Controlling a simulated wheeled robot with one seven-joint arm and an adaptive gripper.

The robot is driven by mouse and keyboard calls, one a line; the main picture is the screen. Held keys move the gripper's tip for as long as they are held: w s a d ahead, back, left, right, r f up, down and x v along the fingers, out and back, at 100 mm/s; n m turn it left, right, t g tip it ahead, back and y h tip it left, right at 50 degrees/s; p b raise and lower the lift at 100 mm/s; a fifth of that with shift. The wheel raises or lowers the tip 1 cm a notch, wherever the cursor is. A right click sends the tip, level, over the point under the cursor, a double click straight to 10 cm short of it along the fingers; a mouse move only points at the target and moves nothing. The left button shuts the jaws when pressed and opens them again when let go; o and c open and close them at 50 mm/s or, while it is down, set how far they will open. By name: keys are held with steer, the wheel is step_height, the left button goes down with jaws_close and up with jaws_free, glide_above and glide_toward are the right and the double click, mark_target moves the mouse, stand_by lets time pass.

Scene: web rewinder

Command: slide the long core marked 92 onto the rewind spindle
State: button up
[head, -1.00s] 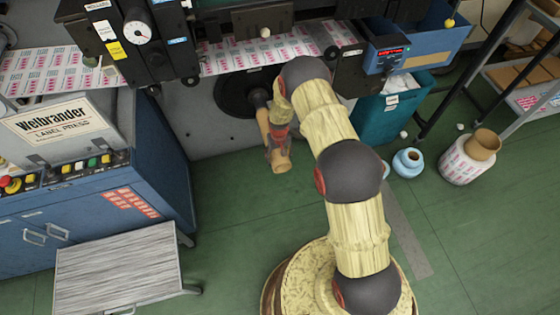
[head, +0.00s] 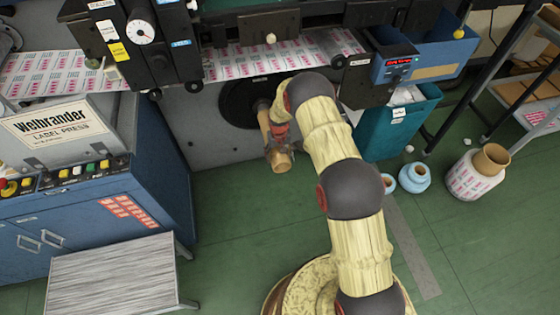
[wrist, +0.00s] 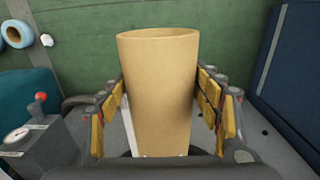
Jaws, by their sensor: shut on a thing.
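The core (head: 265,122) is a long tan cardboard tube. It slants from the dark round disc (head: 237,103) on the machine's front toward me. My gripper (head: 279,148) is shut on it near its near end. In the wrist view the core (wrist: 158,90) stands between the two yellow-padded fingers of my gripper (wrist: 160,105), its open rim at the top. No number is readable on it. The core's far end is at the front of the disc, where the rewind spindle is mostly hidden. I cannot tell how far the core is around the spindle.
A printed web (head: 270,58) runs above the disc. A teal bin (head: 390,130) stands right of my arm, with a blue roll (head: 414,178) and a printed roll (head: 470,182) on the floor. The blue press cabinet (head: 100,215) and a grey-topped table (head: 115,282) are left. Green floor between is clear.

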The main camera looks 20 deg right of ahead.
steer(key=shift+w+b, duration=1.45)
steer(key=shift+w, duration=0.95)
steer(key=shift+r, duration=0.1)
steer(key=shift+f, duration=0.3)
steer(key=o, duration=1.6)
